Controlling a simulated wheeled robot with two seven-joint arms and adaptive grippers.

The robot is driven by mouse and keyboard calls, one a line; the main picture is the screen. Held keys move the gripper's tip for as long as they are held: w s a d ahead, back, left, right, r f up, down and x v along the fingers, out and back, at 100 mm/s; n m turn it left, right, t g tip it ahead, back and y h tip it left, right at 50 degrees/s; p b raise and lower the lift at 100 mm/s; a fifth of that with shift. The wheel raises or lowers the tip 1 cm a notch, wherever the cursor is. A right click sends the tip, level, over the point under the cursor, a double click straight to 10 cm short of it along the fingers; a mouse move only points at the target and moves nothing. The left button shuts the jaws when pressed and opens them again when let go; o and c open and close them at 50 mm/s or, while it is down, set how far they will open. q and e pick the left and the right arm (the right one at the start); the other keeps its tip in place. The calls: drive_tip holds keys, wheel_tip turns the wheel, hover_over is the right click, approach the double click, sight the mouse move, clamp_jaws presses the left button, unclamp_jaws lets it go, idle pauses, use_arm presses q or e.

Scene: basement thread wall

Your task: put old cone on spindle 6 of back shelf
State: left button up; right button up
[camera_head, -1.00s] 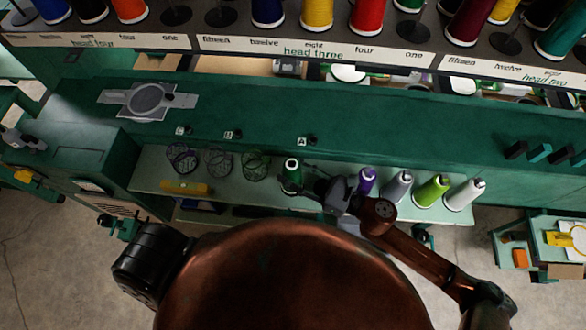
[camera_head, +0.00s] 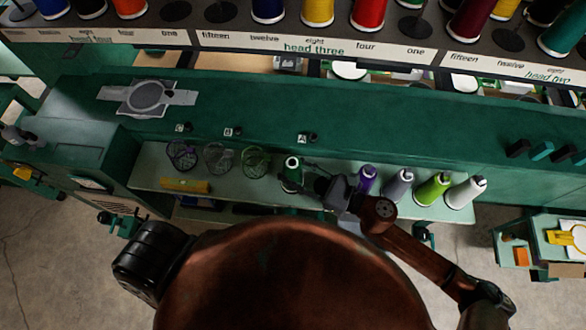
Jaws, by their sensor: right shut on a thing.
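My right gripper (camera_head: 302,176) reaches in from the right over the pale lower shelf and is shut on a dark green cone (camera_head: 292,174). The cone is upright at the shelf, and I cannot tell whether its base touches. To its right stand a purple cone (camera_head: 366,181), a grey cone (camera_head: 399,187), a lime green cone (camera_head: 433,190) and a white cone (camera_head: 465,192). No label in view names a back shelf or spindle six. My left gripper is not in view.
Wire cups (camera_head: 218,160) and a yellow object (camera_head: 185,187) are on the pale shelf (camera_head: 235,190) to the left. Above, a green machine table (camera_head: 390,135) runs across. A labelled rack (camera_head: 340,48) with cones and bare spindles is at the top.

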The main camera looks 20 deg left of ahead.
drive_tip(key=shift+f, duration=0.2)
drive_tip(key=o, duration=1.3)
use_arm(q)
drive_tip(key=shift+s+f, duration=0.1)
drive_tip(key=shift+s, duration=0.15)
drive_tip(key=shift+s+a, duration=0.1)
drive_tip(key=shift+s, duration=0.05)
use_arm(e)
drive_tip(key=shift+r, duration=0.1)
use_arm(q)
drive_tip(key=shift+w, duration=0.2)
use_arm(e)
wheel_tip(320, 180, up, 10)
